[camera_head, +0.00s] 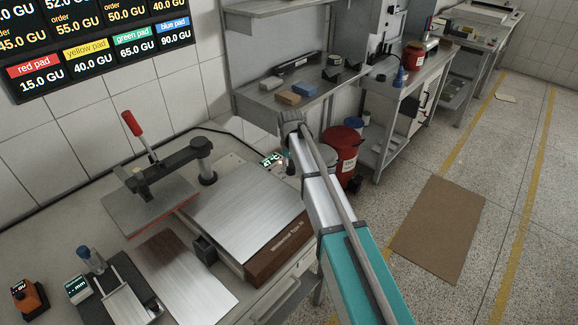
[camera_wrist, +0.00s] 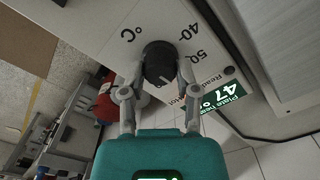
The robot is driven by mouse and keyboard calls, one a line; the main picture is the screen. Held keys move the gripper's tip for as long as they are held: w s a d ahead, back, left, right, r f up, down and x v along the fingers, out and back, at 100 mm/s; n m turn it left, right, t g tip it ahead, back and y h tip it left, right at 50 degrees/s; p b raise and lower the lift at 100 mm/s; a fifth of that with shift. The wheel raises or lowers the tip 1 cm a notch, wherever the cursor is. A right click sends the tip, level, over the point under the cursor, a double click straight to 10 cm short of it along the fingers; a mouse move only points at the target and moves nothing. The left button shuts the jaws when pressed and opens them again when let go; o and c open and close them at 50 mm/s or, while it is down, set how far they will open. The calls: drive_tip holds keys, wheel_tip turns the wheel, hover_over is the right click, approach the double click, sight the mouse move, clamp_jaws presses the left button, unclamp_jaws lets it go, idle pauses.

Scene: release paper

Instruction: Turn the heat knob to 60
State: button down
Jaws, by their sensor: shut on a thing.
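The black heat knob (camera_wrist: 158,65) sits on a pale panel with printed marks 40, 50 and °C, in the wrist view. A light pointer line shows on the knob, but I cannot read which mark it points at. My gripper (camera_wrist: 160,80) is shut on the knob, one grey finger on each side. A green lit display (camera_wrist: 219,95) beside the panel reads 47. In the head view the display (camera_head: 271,160) shows small beyond the heated plate unit (camera_head: 245,205); the knob and my fingers are hidden there behind my arm.
A press with a red handle (camera_head: 132,124) stands left of the plate unit on the bench. A red bin (camera_head: 343,150) stands on the floor just beyond my arm. A shelf (camera_head: 275,108) holds small blocks. A brown mat (camera_head: 437,230) lies on open floor at right.

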drive_tip(key=shift+s+d+m, duration=0.1)
drive_tip(key=shift+m, duration=0.2)
drive_tip(key=shift+c, duration=1.7)
unclamp_jaws()
